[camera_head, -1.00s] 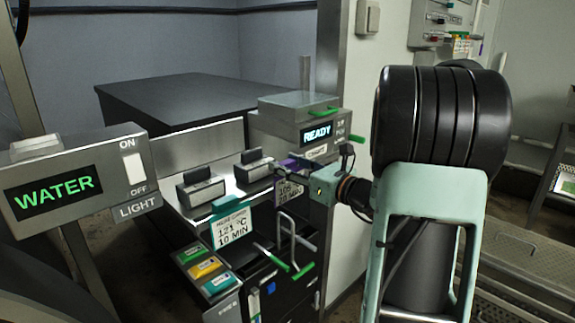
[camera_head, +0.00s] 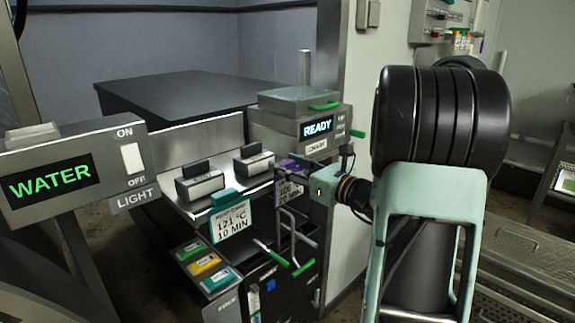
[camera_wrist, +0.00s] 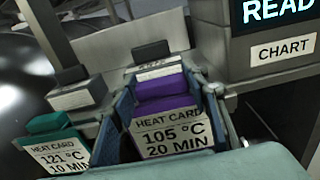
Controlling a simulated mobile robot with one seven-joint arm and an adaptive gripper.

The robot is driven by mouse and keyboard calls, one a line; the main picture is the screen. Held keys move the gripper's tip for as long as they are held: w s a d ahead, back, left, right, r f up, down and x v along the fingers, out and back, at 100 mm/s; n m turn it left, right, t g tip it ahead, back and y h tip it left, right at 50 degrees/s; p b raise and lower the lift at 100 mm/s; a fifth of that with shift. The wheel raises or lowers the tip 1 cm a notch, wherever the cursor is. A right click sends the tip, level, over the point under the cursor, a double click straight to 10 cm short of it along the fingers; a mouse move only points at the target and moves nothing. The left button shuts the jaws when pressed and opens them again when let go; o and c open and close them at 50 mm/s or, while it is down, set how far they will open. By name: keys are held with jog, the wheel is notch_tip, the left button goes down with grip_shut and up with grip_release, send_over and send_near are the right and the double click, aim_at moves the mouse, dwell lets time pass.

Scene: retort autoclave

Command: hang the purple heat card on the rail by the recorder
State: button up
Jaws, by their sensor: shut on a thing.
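The purple heat card (camera_wrist: 172,126), reading 105 °C, 20 MIN, is held between the fingers of my gripper (camera_wrist: 175,112) in the wrist view. In the head view the card (camera_head: 290,194) is partly hidden by my gripper (camera_head: 298,164), with its purple top showing at the fingertips. The card hangs at the right end of the front of the shelf, beside a teal card (camera_head: 230,220) reading 121 °C, 10 MIN. I cannot tell whether the purple card touches the rail. The recorder (camera_head: 300,120) stands behind, its screen showing READY.
Two grey clip blocks (camera_head: 200,182) (camera_head: 253,162) sit on the shelf. Green-ended handles (camera_head: 290,250) stick out below the cards. A WATER panel (camera_head: 75,178) stands at the left. A pale wall edge (camera_head: 350,220) is close to my arm.

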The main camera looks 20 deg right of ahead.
jog(key=shift+f+b, duration=0.5)
jog(key=shift+f, duration=0.15)
jog(key=o, duration=1.2)
jog(key=v, duration=1.2)
jog(key=shift+d, duration=0.1)
